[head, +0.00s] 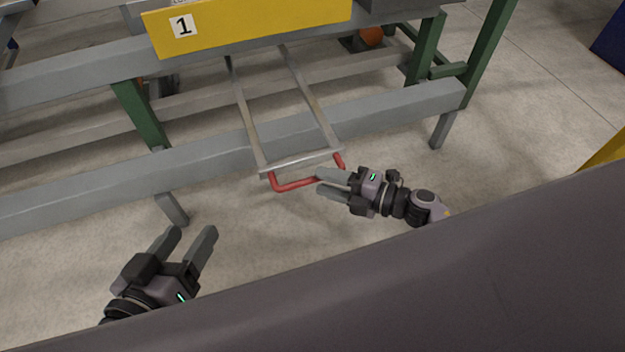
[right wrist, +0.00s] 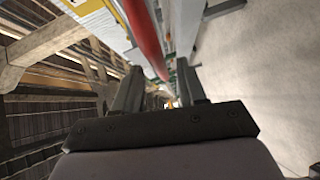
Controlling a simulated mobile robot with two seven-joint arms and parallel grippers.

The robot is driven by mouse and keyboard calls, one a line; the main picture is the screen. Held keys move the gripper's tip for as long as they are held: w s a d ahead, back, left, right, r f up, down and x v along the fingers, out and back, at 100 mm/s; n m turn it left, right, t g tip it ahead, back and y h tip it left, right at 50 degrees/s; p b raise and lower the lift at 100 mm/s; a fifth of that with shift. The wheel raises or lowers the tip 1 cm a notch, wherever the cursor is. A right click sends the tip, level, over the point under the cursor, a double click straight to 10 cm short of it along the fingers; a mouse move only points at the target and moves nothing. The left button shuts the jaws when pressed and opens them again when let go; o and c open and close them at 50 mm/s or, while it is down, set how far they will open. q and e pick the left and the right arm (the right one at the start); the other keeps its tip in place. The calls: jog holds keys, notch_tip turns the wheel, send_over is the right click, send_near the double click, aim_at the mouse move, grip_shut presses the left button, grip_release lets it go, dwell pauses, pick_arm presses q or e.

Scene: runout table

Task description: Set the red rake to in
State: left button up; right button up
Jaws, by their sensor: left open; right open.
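The red rake shows in the head view as a red bar handle (head: 296,186) on the front of a grey metal frame (head: 301,161). The frame's two rails run back under the table, and the handle sticks out past the table's lower beam. My right gripper (head: 319,182) is open at the right part of the handle, its fingertips pointing left. In the right wrist view the red bar (right wrist: 146,38) runs just ahead of the open fingers (right wrist: 162,85); I cannot tell if they touch it. My left gripper (head: 192,234) is open and empty, low at the left, away from the rake.
A yellow panel (head: 250,24) with a number 1 label is on the table's front edge above the rake. A grey lower beam (head: 390,112) and green legs (head: 425,50) frame the space around it. The concrete floor in front is clear.

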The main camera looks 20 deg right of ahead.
aim_at(318, 180)
jog(key=shift+b+x, duration=0.35)
jog(key=shift+x, duration=1.4)
pick_arm(q)
jog(key=shift+a, duration=0.3)
pick_arm(e)
jog(key=shift+c, duration=0.3)
grip_shut()
jog(key=shift+w, duration=0.1)
